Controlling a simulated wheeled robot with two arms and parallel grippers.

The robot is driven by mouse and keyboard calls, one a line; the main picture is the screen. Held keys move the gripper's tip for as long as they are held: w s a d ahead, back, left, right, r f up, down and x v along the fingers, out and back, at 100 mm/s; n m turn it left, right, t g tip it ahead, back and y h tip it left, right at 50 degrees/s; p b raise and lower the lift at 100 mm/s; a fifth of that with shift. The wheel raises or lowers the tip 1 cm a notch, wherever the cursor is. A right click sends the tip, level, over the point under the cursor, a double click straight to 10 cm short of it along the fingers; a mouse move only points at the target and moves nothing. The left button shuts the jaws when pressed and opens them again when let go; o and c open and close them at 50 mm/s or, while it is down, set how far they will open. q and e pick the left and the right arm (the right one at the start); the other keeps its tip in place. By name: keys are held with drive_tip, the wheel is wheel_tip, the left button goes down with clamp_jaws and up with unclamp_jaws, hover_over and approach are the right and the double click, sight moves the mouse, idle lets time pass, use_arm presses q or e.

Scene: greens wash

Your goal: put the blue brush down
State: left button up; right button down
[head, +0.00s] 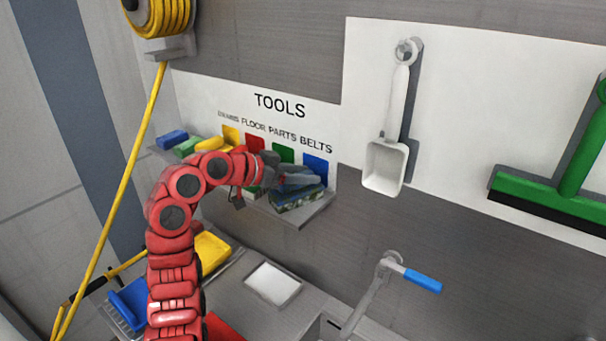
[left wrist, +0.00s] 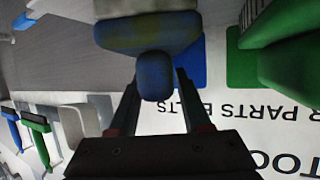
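The blue brush (head: 297,198) is at the right end of the wall shelf (head: 312,215), below the blue square (head: 317,167) under the word BELTS. In the left wrist view, its blue knob (left wrist: 155,76) and block (left wrist: 150,35) show straight ahead. My left gripper (head: 288,181) is over the brush; its two fingers (left wrist: 157,90) flank the knob closely and look shut on it. The gripper partly hides the brush in the head view, so I cannot tell whether its whole underside rests on the shelf. My right gripper is not in view.
A blue block (head: 172,138) and a green one (head: 186,147) lie at the shelf's left end. A green item (left wrist: 285,50) is close beside the brush. A white scoop (head: 385,165) and green squeegee (head: 560,190) hang to the right. A blue-handled tap lever (head: 422,279) sticks out below.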

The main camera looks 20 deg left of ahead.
use_arm(q)
drive_tip(key=shift+o, duration=0.7)
drive_tip(key=shift+r+p, duration=0.25)
drive_tip(key=shift+p, duration=0.1)
drive_tip(key=v, duration=1.2)
drive_tip(key=shift+f, duration=0.1)
